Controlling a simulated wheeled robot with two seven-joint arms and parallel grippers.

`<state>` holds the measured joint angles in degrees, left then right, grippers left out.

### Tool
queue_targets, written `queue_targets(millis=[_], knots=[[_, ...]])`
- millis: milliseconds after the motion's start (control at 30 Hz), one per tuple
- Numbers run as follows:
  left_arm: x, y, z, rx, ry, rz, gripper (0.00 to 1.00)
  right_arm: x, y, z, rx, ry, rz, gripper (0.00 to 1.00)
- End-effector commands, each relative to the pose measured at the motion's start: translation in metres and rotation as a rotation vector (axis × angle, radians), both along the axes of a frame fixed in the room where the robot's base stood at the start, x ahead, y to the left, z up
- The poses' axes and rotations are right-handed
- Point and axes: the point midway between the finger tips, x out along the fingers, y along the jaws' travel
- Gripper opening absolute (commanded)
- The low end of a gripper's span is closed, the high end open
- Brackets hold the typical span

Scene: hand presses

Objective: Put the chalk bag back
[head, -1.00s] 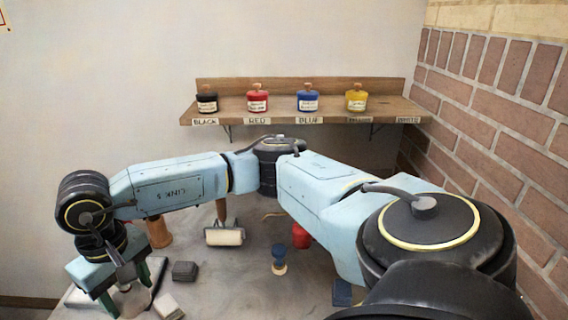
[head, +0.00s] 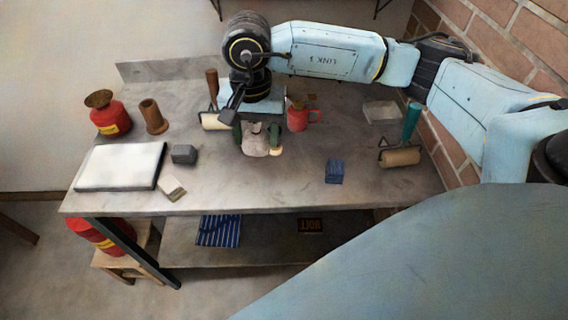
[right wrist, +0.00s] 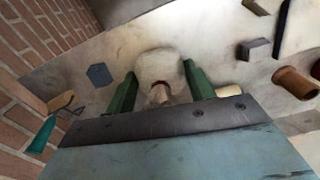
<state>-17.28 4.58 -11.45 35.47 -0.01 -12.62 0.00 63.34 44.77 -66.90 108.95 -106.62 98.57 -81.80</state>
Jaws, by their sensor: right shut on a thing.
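The chalk bag (head: 255,143) is a small off-white sack. My right gripper (head: 257,138) is shut on it over the middle of the metal table (head: 215,185), with its green fingers on either side. I cannot tell whether the bag touches the tabletop. In the right wrist view the pale bag (right wrist: 158,67) sits between the green fingertips of the gripper (right wrist: 159,82). My left gripper is not in view.
A white slab (head: 120,165), grey block (head: 184,154) and red can (head: 109,117) are at left. The front middle of the table is clear.

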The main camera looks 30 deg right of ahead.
Motion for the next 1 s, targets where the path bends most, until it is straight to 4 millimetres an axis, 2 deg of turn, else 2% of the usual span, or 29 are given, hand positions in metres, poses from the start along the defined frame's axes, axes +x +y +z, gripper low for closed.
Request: queue_targets(millis=[100, 800, 1000], knots=[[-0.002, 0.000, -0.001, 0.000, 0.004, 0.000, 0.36, -0.002, -0.004, -0.006, 0.005, 0.003, -0.292, 0.35], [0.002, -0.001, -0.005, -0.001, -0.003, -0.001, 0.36, -0.009, -0.032, -0.036, 0.012, 0.020, -2.035, 0.35], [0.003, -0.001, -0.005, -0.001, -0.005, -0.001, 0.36, -0.011, -0.041, -0.042, 0.009, 0.017, -2.420, 0.35]])
